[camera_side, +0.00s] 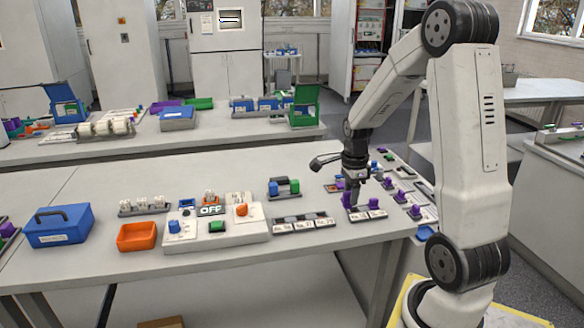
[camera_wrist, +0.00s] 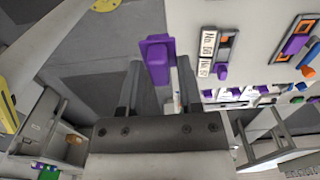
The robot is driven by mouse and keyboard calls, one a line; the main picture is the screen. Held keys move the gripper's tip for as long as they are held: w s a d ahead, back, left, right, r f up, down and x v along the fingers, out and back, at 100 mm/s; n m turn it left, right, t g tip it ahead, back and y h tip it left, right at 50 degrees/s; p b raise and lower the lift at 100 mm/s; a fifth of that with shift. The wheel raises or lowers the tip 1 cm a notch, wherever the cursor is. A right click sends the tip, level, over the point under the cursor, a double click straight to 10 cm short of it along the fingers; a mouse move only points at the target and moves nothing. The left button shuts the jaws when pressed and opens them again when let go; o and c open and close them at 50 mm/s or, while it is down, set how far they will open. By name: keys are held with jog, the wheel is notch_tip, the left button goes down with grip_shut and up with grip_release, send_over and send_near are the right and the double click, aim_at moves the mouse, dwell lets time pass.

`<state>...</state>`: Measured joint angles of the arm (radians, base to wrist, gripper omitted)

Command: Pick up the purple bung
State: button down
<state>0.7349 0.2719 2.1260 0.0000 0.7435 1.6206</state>
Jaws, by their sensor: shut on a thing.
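The purple bung (camera_wrist: 157,58) shows in the wrist view between the two fingers of my gripper (camera_wrist: 158,75), which is shut on it. Its wide top end sticks out past the fingertips, and its lower part is partly hidden by the fingers. In the side view my gripper (camera_side: 352,184) points down over the right end of the bench, with a purple piece (camera_side: 347,199) at its tip. Whether the bung is clear of the surface below is hard to tell in the side view.
Several other purple pieces stand nearby, one on a labelled block (camera_side: 373,204) and another to the right (camera_side: 415,211). A labelled rack (camera_side: 303,224), a white OFF panel (camera_side: 215,232), an orange bin (camera_side: 137,237) and a blue case (camera_side: 60,226) lie left.

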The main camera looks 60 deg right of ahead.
jog(key=shift+s+a+r, duration=0.35)
jog(key=shift+s+a, duration=0.1)
jog(key=shift+s, duration=0.25)
dwell(0.3)
jog(key=shift+w+d+f, duration=0.1)
jog(key=shift+w+d, duration=0.1)
jog(key=shift+d, duration=0.25)
jog(key=w+d+f, duration=0.2)
jog(key=d, duration=0.5)
jog(key=w+d+f, duration=0.1)
jog(key=d+f, duration=0.2)
jog(key=d, duration=0.4)
jog(key=shift+w+d+f, duration=0.15)
jog(key=shift+w+d, duration=0.1)
jog(key=shift+w, duration=0.1)
jog(key=shift+f, duration=0.15)
jog(key=shift+f, duration=3.3)
jog(key=shift+f, duration=0.25)
